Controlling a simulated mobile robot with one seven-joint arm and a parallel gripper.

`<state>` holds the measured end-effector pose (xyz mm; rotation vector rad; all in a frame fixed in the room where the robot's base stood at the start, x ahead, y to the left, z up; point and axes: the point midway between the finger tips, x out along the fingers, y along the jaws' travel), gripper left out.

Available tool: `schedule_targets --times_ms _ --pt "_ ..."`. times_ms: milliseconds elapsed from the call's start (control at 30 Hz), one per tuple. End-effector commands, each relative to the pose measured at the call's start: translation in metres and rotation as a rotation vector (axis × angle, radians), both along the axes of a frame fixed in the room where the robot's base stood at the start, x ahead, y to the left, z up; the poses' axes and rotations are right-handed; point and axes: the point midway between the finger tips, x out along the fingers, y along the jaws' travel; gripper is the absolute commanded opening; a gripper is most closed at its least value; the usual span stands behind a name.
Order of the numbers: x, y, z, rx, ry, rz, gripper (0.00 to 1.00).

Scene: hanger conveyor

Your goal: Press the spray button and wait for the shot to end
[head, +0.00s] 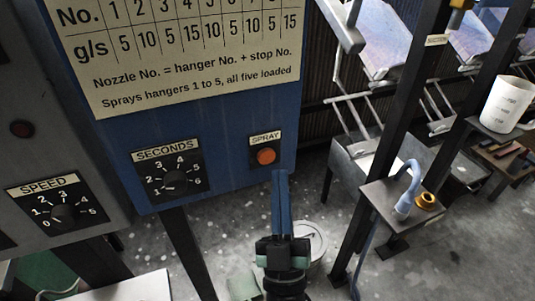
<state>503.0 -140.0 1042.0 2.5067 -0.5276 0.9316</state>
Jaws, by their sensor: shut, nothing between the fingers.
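The spray button (265,156) is an orange-red round button on a small black plate, under a "SPRAY" label at the lower right of the blue panel (225,120). My gripper (281,173) is shut and empty, its long blue fingers pointing up in the picture. The fingertips show just below and right of the button. I cannot tell their distance from the panel, and I see no contact with the button. The seconds dial (174,178) is left of the button, with its pointer toward the lower left. No spray shows.
A grey panel with a speed dial (63,214) and a dark red lamp (22,129) stands at the left. Dark posts (395,130), a small shelf with a blue hose nozzle (404,203), a brass ring (427,200) and a white measuring cup (501,104) are at the right.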

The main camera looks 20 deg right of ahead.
Motion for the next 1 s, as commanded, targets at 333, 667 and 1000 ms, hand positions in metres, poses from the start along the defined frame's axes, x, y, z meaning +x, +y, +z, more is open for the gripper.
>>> schedule_targets --times_ms 333,667,1000 --pt "-0.030 -0.001 0.001 0.000 0.000 0.000 0.00" --pt "-0.032 -0.001 0.000 0.000 -0.001 0.001 0.00" --pt "-0.032 -0.001 0.000 0.000 -0.001 0.001 0.00"
